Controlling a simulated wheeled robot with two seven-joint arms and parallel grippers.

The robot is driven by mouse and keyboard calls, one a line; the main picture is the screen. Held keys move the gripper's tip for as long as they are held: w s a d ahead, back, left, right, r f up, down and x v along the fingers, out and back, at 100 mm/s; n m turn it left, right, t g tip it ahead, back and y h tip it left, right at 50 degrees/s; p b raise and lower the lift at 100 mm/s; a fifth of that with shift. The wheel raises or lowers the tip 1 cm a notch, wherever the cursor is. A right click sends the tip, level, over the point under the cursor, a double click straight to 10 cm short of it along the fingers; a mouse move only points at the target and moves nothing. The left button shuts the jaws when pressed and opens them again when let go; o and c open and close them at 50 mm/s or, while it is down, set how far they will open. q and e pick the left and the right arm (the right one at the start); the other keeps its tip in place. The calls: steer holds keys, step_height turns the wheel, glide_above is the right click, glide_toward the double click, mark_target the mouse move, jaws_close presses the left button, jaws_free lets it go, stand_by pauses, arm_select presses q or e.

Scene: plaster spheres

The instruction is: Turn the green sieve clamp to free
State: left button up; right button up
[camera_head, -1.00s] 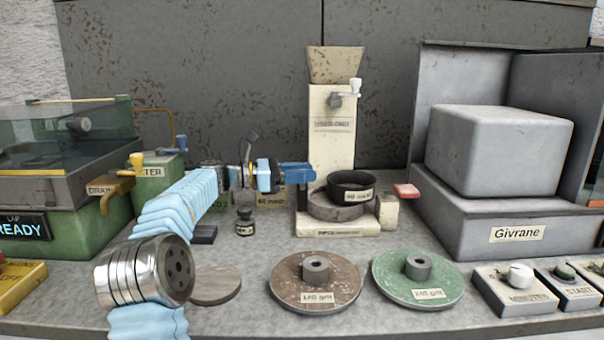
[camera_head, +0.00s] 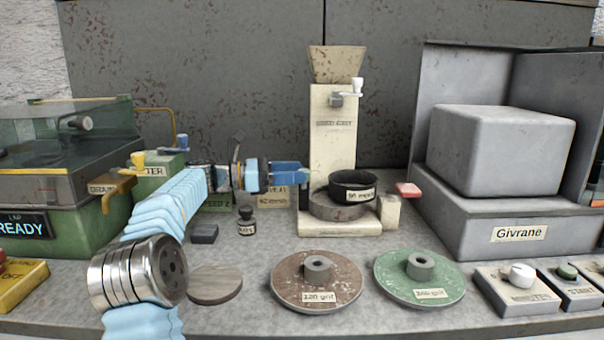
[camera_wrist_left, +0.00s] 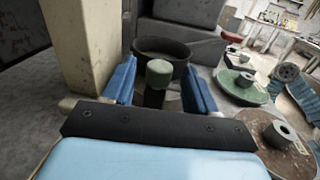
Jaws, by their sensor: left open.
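The sieve clamp shows in the left wrist view as a dark post with a rounded green top (camera_wrist_left: 158,72). It stands between the two blue fingers of my left gripper (camera_wrist_left: 160,88), with a gap visible on each side. Behind it is the black sieve (camera_wrist_left: 165,48). In the head view the sieve (camera_head: 353,181) sits on a round grey base of the cream sifter (camera_head: 333,130). My right gripper is not in view.
A brown disc (camera_head: 290,290) and a green disc (camera_head: 445,285) lie at the front. The red paddle (camera_head: 408,189) is right of the sieve. The grey Givrane machine (camera_head: 520,237) fills the right.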

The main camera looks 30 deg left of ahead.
arm_select(q)
steer(key=shift+v, duration=2.3)
